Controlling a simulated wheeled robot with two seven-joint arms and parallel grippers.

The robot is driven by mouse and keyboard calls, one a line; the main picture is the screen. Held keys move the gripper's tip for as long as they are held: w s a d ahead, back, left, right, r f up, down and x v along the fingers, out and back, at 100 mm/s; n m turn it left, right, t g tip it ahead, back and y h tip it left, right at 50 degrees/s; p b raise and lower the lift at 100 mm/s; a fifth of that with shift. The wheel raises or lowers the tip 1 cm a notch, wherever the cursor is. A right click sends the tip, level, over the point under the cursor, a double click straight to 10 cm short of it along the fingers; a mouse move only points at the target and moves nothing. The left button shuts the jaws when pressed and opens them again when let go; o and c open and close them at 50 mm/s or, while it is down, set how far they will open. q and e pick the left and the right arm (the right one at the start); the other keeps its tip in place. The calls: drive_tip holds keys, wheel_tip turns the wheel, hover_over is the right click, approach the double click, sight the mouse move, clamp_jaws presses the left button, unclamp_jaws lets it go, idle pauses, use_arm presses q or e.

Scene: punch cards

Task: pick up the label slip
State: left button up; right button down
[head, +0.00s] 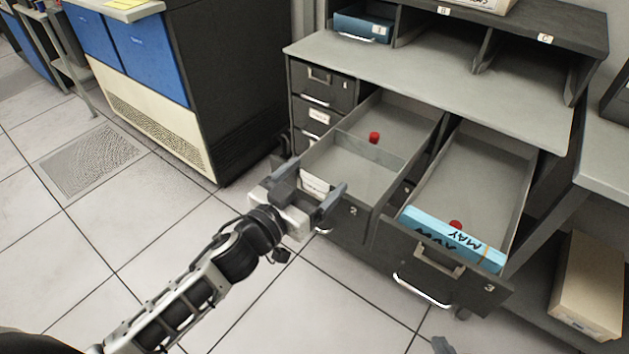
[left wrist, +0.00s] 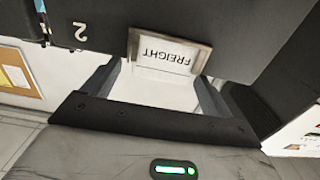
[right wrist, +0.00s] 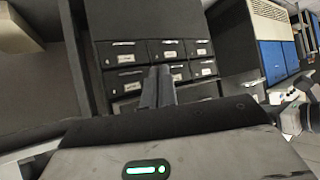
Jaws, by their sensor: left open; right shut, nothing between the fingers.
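A white label slip reading FREIGHT (left wrist: 167,53) sits in a metal holder on the front of drawer 2; it appears upside down in the left wrist view. In the head view the slip (head: 316,181) shows partly between the fingers of my left gripper (head: 318,177). This gripper is open, its fingers on either side of the slip and apart from it in the left wrist view (left wrist: 160,90). Whether the fingertips touch the drawer front cannot be told. My right gripper (right wrist: 158,86) is shut and empty, pointing toward a bank of closed drawers.
Drawer 2 (head: 420,122) and drawer 3 (head: 515,160) are pulled open, each with a small red piece inside. A blue MAY card block (head: 453,240) lies at the front of drawer 3. A beige box (head: 590,290) stands at the right. The floor at left is clear.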

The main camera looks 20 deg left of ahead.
use_arm(q)
drive_tip(key=shift+x, duration=1.5)
drive_tip(key=c, duration=1)
drive_tip(key=shift+c, duration=0.2)
